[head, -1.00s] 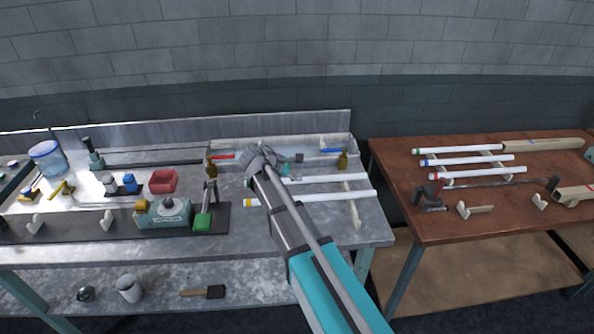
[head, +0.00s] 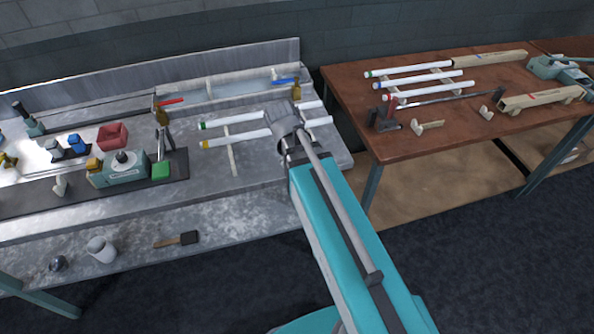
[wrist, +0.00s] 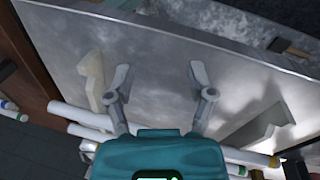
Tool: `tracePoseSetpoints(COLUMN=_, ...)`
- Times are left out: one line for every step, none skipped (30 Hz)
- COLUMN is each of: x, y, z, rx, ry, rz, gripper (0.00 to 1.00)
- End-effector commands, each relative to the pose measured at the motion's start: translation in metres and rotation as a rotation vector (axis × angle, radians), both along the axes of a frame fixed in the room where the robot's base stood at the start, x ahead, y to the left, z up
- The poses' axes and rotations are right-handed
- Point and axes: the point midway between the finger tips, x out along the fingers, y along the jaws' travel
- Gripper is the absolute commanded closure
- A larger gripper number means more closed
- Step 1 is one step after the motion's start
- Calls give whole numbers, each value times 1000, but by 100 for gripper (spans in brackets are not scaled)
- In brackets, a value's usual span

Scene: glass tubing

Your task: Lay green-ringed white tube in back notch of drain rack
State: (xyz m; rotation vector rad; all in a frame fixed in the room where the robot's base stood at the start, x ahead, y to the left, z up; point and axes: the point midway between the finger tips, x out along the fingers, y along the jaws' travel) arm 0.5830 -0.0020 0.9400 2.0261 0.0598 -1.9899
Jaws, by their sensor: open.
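Two white tubes lie side by side on pale notched rails on the metal bench. The rear one is the green-ringed tube (head: 235,119), the front one the yellow-ringed tube (head: 238,139). A second green-ringed tube (head: 410,69) lies rearmost on a pale rack (head: 441,71) on the brown table, behind blue- and red-ringed tubes. Which rack is the drain rack I cannot tell. My gripper (head: 285,125) is over the bench tubes and hides their middles. In the wrist view my gripper (wrist: 160,85) is open and empty, between two pale rails (wrist: 92,80), with tubes below.

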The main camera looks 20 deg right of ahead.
Motion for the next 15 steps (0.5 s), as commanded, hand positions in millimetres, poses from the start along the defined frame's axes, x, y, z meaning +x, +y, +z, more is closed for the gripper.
tracePoseSetpoints(x=-19, y=-2, z=-1, rx=46, ry=3, rz=-65, gripper=30)
tracePoseSetpoints(x=-24, y=-2, z=-2, rx=74, ry=5, rz=-99, gripper=30)
tracePoseSetpoints(x=-31, y=-2, z=-3, rx=104, ry=7, rz=-140, gripper=30)
tracePoseSetpoints(x=-35, y=-1, z=-3, rx=124, ry=10, rz=-165, gripper=30)
tracePoseSetpoints(x=-39, y=-1, z=-3, rx=140, ry=12, rz=-187, gripper=30)
tracePoseSetpoints(x=-42, y=0, z=-3, rx=157, ry=15, rz=-209, gripper=30)
tracePoseSetpoints(x=-44, y=0, z=-3, rx=167, ry=16, rz=-223, gripper=30)
tracePoseSetpoints(x=-45, y=1, z=-3, rx=175, ry=17, rz=-232, gripper=30)
tracePoseSetpoints(x=-46, y=1, z=-3, rx=181, ry=19, rz=-241, gripper=30)
tracePoseSetpoints(x=-46, y=1, z=-3, rx=184, ry=19, rz=-245, gripper=30)
tracePoseSetpoints(x=-46, y=1, z=-3, rx=185, ry=19, rz=-247, gripper=30)
tracePoseSetpoints(x=-46, y=1, z=-3, rx=186, ry=20, rz=-247, gripper=30)
tracePoseSetpoints(x=-46, y=1, z=-3, rx=185, ry=19, rz=-247, gripper=30)
tracePoseSetpoints(x=-46, y=1, z=-3, rx=185, ry=19, rz=-246, gripper=30)
tracePoseSetpoints(x=-45, y=1, z=-3, rx=185, ry=19, rz=-246, gripper=30)
